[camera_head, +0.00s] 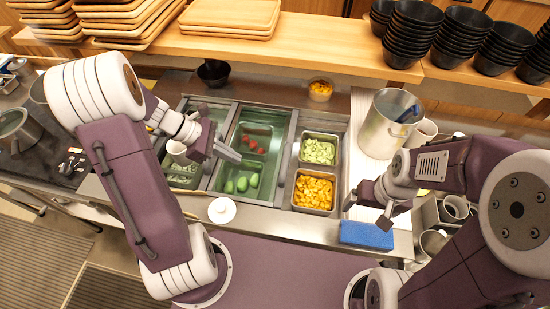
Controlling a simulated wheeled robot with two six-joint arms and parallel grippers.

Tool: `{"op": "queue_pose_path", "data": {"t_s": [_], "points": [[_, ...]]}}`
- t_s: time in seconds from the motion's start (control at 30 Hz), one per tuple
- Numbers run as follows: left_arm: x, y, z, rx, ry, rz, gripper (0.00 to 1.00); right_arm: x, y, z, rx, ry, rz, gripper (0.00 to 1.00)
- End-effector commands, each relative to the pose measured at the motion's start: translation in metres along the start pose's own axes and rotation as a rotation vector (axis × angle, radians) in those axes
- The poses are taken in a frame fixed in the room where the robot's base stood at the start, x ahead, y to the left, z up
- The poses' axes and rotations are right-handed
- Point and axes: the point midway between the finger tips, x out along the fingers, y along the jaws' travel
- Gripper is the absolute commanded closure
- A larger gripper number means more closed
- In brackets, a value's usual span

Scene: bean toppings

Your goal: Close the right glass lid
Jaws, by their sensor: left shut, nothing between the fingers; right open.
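The counter has a sunken topping station with several compartments. Green-tinted glass (228,170) lies over the middle section, with red and green items under it. I cannot clearly tell the right glass lid apart from the other glass there. The right section looks uncovered and holds a metal pan of pale green slices (319,150) and a metal pan of orange cubes (313,191). My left gripper (238,157) is shut and empty above the middle section. My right gripper (366,213) is open and empty, to the right of the orange cubes and above the counter's front edge.
A blue block (366,235) lies at the front edge below my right gripper. A large metal pot (388,124) stands right of the station. A white round object (222,210) sits on the front ledge. Stacked black bowls (412,32) and wooden trays (228,18) fill the back shelf.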

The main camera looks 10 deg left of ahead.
Motion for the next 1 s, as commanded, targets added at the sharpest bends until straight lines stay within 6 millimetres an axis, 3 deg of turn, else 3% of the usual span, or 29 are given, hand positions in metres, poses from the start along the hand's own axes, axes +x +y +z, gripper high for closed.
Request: {"op": "queue_pose_path", "data": {"t_s": [0.17, 0.53, 0.73, 1.0], "points": [[0.023, -0.002, 0.000, 0.004, 0.000, -0.008, 1.00, 0.002, 0.000, 0.001, 0.000, 0.000, 0.000, 0.10], [0.103, -0.003, -0.001, 0.006, 0.004, -0.010, 1.00, 0.007, 0.000, 0.001, 0.000, 0.000, 0.000, 0.10], [0.124, -0.002, 0.018, 0.009, 0.005, -0.006, 1.00, 0.000, 0.000, 0.000, 0.000, 0.000, 0.000, 0.10], [0.133, -0.002, 0.024, 0.008, 0.005, -0.004, 1.00, 0.000, 0.000, 0.000, 0.000, 0.000, 0.000, 0.10]]}}
